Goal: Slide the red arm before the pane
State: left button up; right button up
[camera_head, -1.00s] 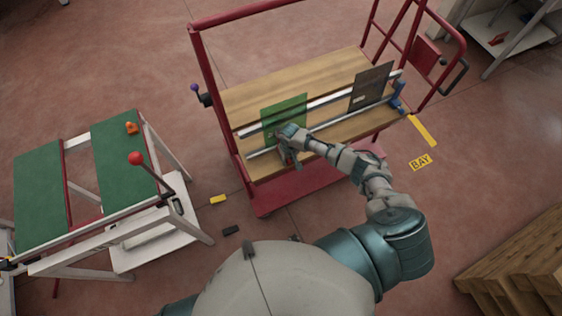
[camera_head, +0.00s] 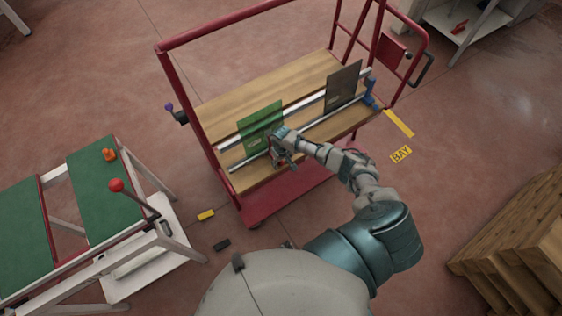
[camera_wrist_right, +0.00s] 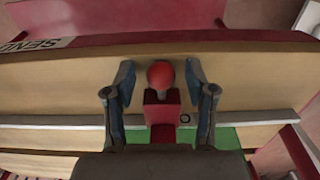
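The green pane (camera_head: 258,130) stands upright on the wooden-topped red cart, along the rails. My right gripper (camera_head: 282,158) is low at the pane's front right corner. In the right wrist view the red arm (camera_wrist_right: 160,108) shows as a square red block topped by a round red knob (camera_wrist_right: 161,74). The block stands in front of the metal rail (camera_wrist_right: 60,121). My right gripper (camera_wrist_right: 161,90) is open, one blue-grey finger on each side of the knob, with gaps on both sides. My left gripper is out of view.
A dark pane (camera_head: 343,86) stands farther right on the cart, beside a blue clamp (camera_head: 371,93). The red cart frame (camera_head: 186,95) rises on the left. Wooden crates (camera_head: 515,245) are lower right.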

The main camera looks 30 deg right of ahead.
jog(key=shift+r, duration=0.15)
notch_tip(320, 180, up, 12)
jog(key=shift+f, duration=0.2)
jog(key=shift+w, duration=0.1)
dwell(0.5)
